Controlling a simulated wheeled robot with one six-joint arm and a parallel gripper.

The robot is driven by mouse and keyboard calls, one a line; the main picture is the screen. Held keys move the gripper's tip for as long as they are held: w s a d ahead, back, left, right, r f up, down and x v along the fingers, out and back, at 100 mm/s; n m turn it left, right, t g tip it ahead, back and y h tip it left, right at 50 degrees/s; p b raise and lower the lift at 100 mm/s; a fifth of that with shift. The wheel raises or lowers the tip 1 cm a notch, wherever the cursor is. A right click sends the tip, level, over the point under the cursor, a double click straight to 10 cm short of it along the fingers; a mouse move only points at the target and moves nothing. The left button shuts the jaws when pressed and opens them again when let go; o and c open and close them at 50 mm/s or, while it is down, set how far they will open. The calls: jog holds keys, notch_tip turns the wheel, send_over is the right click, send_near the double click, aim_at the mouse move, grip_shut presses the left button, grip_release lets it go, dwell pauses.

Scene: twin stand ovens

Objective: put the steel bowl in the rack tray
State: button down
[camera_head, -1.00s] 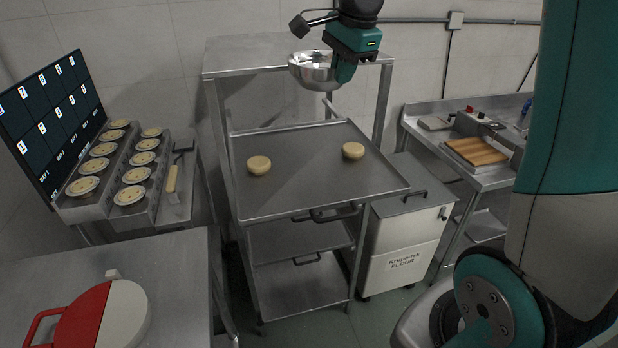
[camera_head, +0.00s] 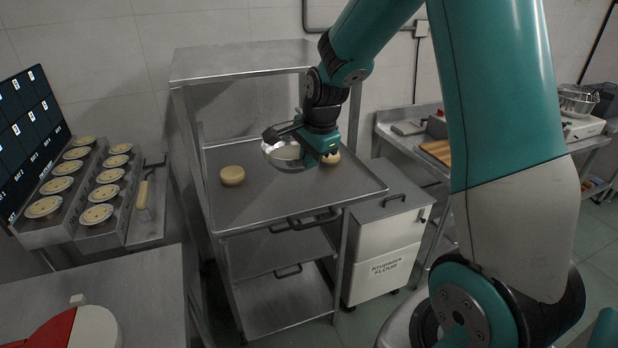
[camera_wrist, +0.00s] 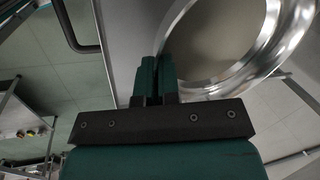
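The steel bowl (camera_head: 283,156) is held upright by its right rim over the rack tray (camera_head: 262,204). My gripper (camera_head: 326,158) is shut on the rim, coming from above and right. In the wrist view the bowl (camera_wrist: 266,40) shows its shiny rim and inside, with the gripper's fingers (camera_wrist: 157,78) closed together at its edge. The tray is a flat grey sheet with a raised rim on the rack's upper level. Whether the bowl's base touches the tray cannot be told.
A round dough piece (camera_head: 232,175) lies on the tray's left part. Another dough piece (camera_head: 331,158) lies at the right, partly hidden behind my gripper. The rack's top shelf (camera_head: 240,60) overhangs the back. The tray's front middle is clear.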

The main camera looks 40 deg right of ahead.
jog(key=shift+f+p, duration=0.4)
jog(key=shift+f, duration=2.75)
jog(key=shift+f, duration=0.1)
jog(key=c, duration=1.3)
grip_release()
